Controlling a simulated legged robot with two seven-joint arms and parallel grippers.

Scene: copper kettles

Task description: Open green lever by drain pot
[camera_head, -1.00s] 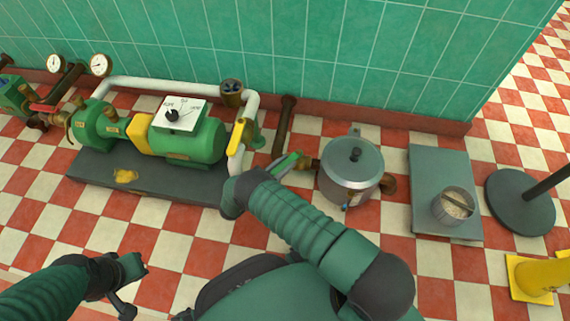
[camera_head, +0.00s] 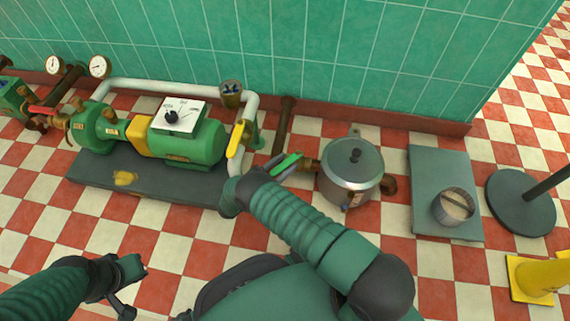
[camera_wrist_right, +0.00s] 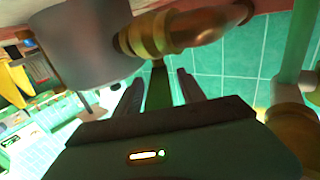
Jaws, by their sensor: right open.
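The green lever (camera_head: 287,163) sticks out at the left of the grey lidded pot (camera_head: 345,185), by a brass fitting. My right gripper (camera_head: 281,168) is at the lever. In the right wrist view, the lever (camera_wrist_right: 158,88) shows between the two open fingers, with a gap on each side; I cannot tell whether either finger touches it. The pot's side (camera_wrist_right: 85,45) and brass fitting (camera_wrist_right: 148,36) are just beyond. My left gripper (camera_head: 128,287) is low at the left, away from the pot; its finger opening is unclear.
A green pump (camera_head: 190,145) on a dark base stands left, with a white pipe and yellow lever (camera_head: 236,138) near my right arm. A grey slab (camera_head: 425,165) holding a small bucket (camera_head: 453,206) lies right. A green tiled wall (camera_head: 300,50) stands behind.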

